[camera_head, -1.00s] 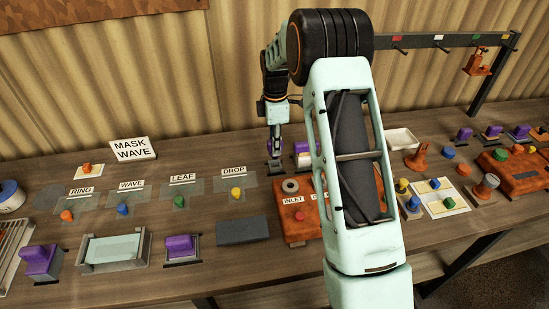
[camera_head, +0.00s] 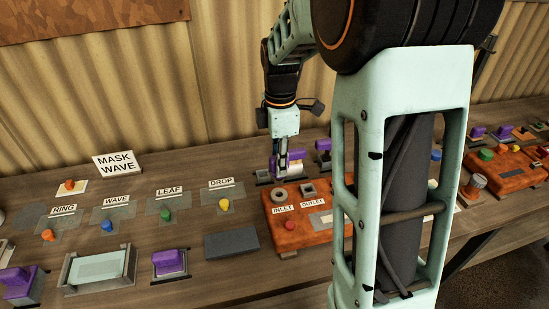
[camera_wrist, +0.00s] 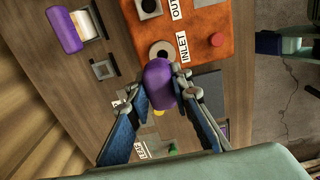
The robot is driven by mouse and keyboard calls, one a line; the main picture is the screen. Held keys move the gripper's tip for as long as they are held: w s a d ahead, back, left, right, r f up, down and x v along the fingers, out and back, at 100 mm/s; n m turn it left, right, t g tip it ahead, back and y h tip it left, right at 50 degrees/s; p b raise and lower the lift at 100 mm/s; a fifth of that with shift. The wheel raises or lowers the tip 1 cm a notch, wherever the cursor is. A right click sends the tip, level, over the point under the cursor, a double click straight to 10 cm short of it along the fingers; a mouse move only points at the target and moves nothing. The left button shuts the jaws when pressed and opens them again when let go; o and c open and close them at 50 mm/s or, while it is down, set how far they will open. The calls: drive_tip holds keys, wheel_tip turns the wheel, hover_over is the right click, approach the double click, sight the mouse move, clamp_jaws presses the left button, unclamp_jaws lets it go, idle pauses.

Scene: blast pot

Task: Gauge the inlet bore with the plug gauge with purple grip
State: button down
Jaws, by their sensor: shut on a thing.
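My gripper (camera_head: 281,172) is shut on the purple grip of a plug gauge; in the wrist view the purple grip (camera_wrist: 158,80) sits between the fingertips. The gauge's lower end is hidden beneath the grip. The inlet bore (camera_head: 279,195) is a grey ring on the orange block (camera_head: 300,238), by the INLET label. In the wrist view the inlet ring (camera_wrist: 162,52) shows just above the held grip, partly covered by it. The gauge appears above the block's back-left edge; I cannot tell its height.
An outlet ring (camera_head: 307,189) lies right of the inlet on the same block, with a red knob (camera_head: 289,226) in front. A square grey socket (camera_wrist: 103,69) looks empty. A purple-ended roller (camera_wrist: 64,30) stands behind the block. A dark grey slab (camera_head: 231,245) lies left.

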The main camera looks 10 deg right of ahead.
sight(279, 179)
drive_tip(key=shift+s+r, duration=0.1)
drive_tip(key=shift+s, duration=0.1)
idle(0.3)
drive_tip(key=shift+f+b, duration=1.65)
drive_tip(key=shift+f, duration=0.8)
drive_tip(key=shift+f, duration=0.15)
drive_tip(key=shift+f, duration=0.45)
idle(0.4)
drive_tip(key=shift+r, duration=0.6)
